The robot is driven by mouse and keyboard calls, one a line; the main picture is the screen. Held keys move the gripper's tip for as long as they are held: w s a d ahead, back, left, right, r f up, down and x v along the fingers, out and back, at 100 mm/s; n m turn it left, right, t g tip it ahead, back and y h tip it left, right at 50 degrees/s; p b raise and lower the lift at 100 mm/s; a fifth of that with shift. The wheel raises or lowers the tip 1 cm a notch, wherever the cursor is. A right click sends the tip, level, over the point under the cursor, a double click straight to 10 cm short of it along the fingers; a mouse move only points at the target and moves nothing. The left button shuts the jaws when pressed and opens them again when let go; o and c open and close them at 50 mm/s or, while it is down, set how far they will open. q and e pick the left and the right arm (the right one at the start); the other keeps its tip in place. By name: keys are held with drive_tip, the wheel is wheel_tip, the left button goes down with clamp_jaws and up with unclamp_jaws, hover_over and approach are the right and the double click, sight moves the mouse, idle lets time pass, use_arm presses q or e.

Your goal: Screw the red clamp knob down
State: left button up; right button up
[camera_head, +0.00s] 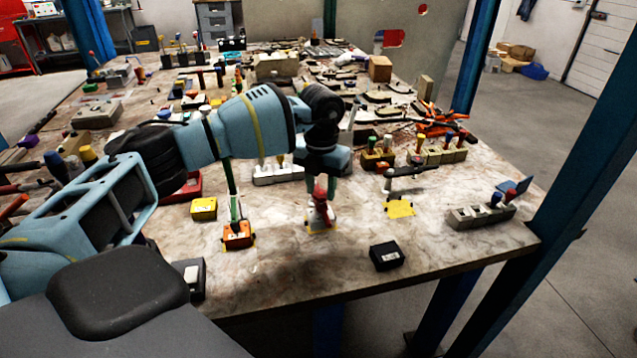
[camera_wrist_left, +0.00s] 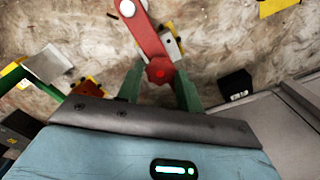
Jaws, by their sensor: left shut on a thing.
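The red clamp knob (camera_wrist_left: 158,70) is between the green fingers of my left gripper (camera_wrist_left: 159,84) in the left wrist view. The fingers are shut on it from both sides. A red clamp arm (camera_wrist_left: 145,32) runs from the knob toward the top of that view. In the head view my left gripper (camera_head: 321,182) points down over the red clamp (camera_head: 320,212), which stands on the marble-patterned table. The arm and gripper partly hide the knob there. My right gripper is not in view.
An orange block with a green post (camera_head: 238,236) stands left of the clamp. A yellow pad (camera_head: 400,208) with a small grey fixture is at right, and a black box (camera_head: 386,256) lies nearer the front edge. The table behind is crowded; its front right is mostly clear.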

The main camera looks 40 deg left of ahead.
use_arm(q)
drive_tip(key=m, duration=0.4)
drive_tip(key=shift+m+p, duration=0.3)
drive_tip(key=shift+m, duration=0.1)
drive_tip(key=m, duration=0.3)
drive_tip(key=shift+m, duration=0.3)
drive_tip(key=m, duration=0.3)
drive_tip(key=shift+m, duration=2.2)
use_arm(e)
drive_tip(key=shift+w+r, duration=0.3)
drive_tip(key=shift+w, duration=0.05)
use_arm(q)
drive_tip(key=o, duration=0.8)
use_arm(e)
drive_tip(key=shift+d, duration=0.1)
use_arm(q)
drive_tip(key=shift+r, duration=0.1)
